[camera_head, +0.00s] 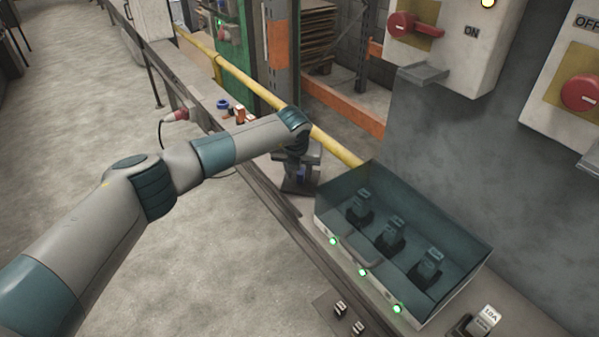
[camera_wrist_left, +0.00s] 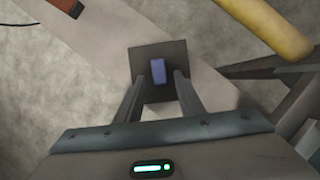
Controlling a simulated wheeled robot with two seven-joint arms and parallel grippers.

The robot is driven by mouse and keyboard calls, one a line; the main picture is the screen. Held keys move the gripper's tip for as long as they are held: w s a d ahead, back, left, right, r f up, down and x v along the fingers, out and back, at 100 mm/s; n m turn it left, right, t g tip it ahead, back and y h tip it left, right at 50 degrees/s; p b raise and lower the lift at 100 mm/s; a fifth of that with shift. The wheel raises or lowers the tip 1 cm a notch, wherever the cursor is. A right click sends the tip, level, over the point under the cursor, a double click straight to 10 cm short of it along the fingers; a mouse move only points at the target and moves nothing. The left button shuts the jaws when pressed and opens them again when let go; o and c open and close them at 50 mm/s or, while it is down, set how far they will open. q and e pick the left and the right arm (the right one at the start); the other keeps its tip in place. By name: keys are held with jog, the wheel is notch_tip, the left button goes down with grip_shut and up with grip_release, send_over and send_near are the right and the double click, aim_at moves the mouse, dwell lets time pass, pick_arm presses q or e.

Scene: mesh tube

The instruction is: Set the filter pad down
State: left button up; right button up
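A dark square plate with a small blue block (camera_wrist_left: 159,72) on its middle shows in the left wrist view; I take the plate to be the filter pad (camera_wrist_left: 142,55). My left gripper (camera_wrist_left: 168,75) has its two fingers reaching down on either side of the block, close to it. I cannot tell whether they grip it or stand slightly apart. In the head view the left gripper (camera_head: 299,172) is over the ledge, just left of the grey box, with the dark pad (camera_head: 298,188) under it. Whether the pad rests on the ledge is unclear. My right gripper is not in view.
An open grey box (camera_head: 465,285) with several dark switches and green lights stands right of the gripper. A yellow rail (camera_head: 335,148) runs behind it. A blue ring (camera_head: 222,104) and small orange pieces lie farther up the ledge. Red switches (camera_head: 402,25) are on the wall.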

pick_arm(q)
jog(key=shift+r, duration=0.1)
jog(key=shift+r, duration=0.2)
jog(key=b+v, duration=0.1)
jog(key=v, duration=1)
jog(key=shift+s+r, duration=0.15)
jog(key=shift+r, duration=0.15)
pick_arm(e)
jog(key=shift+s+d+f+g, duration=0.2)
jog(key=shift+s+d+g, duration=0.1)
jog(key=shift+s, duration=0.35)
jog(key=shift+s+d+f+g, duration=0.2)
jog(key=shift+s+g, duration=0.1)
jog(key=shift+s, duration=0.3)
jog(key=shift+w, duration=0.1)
